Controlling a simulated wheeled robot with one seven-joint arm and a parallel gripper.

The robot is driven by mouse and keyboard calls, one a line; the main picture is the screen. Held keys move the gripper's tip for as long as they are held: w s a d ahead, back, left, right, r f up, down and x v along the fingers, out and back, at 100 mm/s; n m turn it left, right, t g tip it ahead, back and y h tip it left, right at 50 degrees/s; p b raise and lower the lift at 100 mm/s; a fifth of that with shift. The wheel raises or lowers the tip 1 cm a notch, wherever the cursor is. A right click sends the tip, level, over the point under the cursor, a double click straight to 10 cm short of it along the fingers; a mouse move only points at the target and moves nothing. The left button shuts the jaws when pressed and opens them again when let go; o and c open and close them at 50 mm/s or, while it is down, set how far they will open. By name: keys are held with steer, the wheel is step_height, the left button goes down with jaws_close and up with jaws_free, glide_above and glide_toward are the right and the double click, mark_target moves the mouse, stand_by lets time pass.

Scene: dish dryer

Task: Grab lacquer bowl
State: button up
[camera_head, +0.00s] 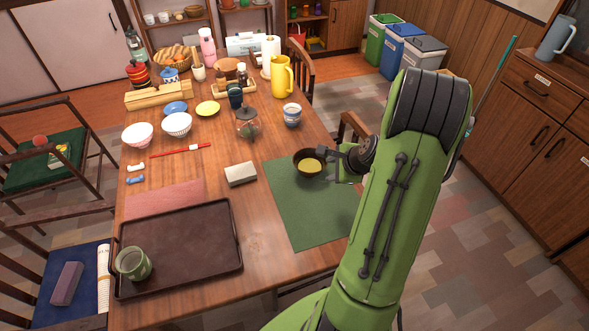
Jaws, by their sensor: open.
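My green arm comes in from the lower right and hides the right part of the mat.
A grey block (240,174) lies left of the mat. A glass teapot (247,125) and a patterned cup (292,115) stand behind it. A dark tray (190,250) with a green cup (133,264) is at the front left. The mat's front is clear.

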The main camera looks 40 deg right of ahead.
mark_target(314, 173)
steer(key=b+x, duration=0.2)
steer(key=x, duration=0.6)
steer(key=shift+w+a+f, duration=0.1)
steer(key=shift+f, duration=0.15)
steer(key=b+x, duration=0.1)
steer(key=x, duration=0.5)
steer(key=shift+w+a+r+b, duration=0.1)
steer(key=shift+w+r+b, duration=0.05)
steer(key=shift+w+b, duration=0.25)
steer(key=shift+s+r, duration=0.1)
steer(key=shift+c, duration=0.2)
jaws_close()
